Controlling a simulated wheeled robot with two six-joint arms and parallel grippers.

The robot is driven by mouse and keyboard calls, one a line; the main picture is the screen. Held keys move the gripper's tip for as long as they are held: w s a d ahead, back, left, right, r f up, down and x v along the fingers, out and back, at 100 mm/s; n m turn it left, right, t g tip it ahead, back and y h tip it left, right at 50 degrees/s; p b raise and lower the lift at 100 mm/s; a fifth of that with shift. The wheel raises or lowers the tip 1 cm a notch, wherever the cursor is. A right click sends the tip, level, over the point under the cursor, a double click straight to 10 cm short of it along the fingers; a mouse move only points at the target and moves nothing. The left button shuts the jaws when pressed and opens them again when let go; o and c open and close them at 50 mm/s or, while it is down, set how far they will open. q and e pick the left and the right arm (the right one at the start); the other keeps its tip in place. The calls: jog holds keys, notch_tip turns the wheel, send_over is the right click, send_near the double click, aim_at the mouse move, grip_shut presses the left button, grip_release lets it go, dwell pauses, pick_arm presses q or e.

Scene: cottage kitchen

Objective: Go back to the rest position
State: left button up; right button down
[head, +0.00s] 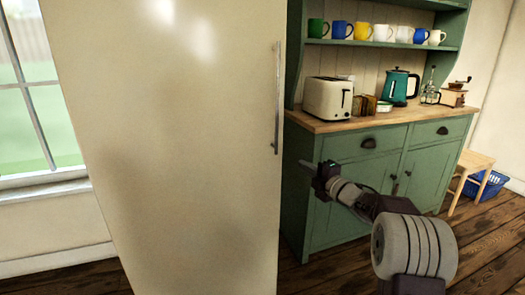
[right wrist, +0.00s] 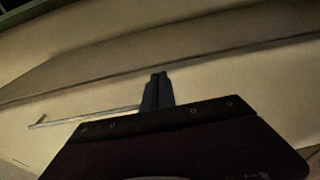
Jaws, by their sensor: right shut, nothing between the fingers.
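My right gripper (head: 306,164) is in front of the green dresser, just right of the fridge's edge in the head view. Its fingers are together, with nothing between them. The right wrist view shows the closed fingers (right wrist: 157,92) in front of a large pale surface, with a thin bar at lower left. My right arm reaches in from the lower right. My left gripper does not show in the head view.
A tall cream fridge (head: 180,130) with a vertical handle (head: 277,98) stands close, its door looking shut. The green dresser (head: 345,222) carries a toaster (head: 328,98), a teal kettle (head: 394,87) and several mugs. A wooden stool (head: 474,172) and a blue basket (head: 490,187) stand at right.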

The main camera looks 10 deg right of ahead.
jog(key=s+a+m+g, duration=0.1)
jog(key=s+a+m, duration=0.25)
jog(key=a, duration=0.85)
jog(key=s+d+f+m+g+h, duration=0.2)
jog(key=s+f+m+g+h, duration=0.4)
jog(key=s+f+m, duration=0.8)
jog(key=s+f+m+g, duration=0.4)
jog(key=s+f+g, duration=0.4)
jog(key=s+f, duration=0.8)
notch_tip(320, 180, up, 35)
jog(key=s+p, duration=0.3)
jog(key=p, duration=3)
jog(key=shift+d+g+y, duration=0.2)
jog(key=shift+g+y, duration=0.1)
jog(key=shift+g, duration=0.1)
